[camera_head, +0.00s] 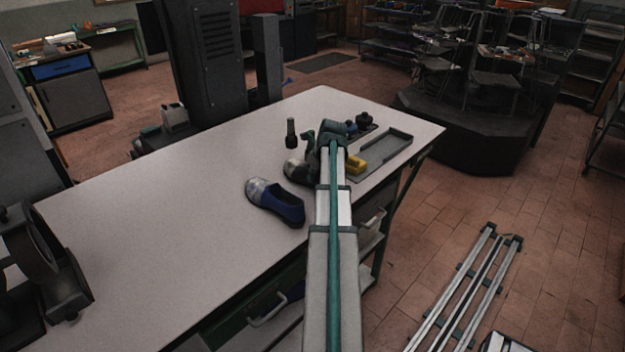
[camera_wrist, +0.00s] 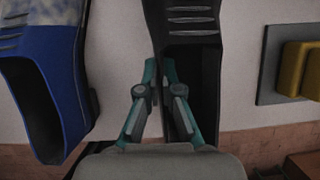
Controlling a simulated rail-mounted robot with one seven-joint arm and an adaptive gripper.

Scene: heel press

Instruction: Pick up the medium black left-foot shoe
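The black shoe (camera_wrist: 192,18) fills the upper middle of the wrist view, its opening toward my gripper. In the head view the grey toe (camera_head: 294,171) of a shoe shows beside my arm, which hides the rest. My gripper (camera_wrist: 160,68) has teal fingers with a narrow gap between them. The right finger overlaps the shoe's opening and the left finger lies just outside its left edge. A light strip shows by the left finger, so the fingers look open. Contact cannot be told. A blue shoe with a mottled grey toe (camera_head: 275,201) stands to the left, also in the wrist view (camera_wrist: 62,88).
A grey tray (camera_head: 396,143) with a yellow block (camera_head: 357,165) lies to the right of my gripper. A dark upright tool (camera_head: 291,133) stands behind. The left part of the pale table (camera_head: 150,215) is clear. A dark machine (camera_head: 40,262) stands at the table's near left.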

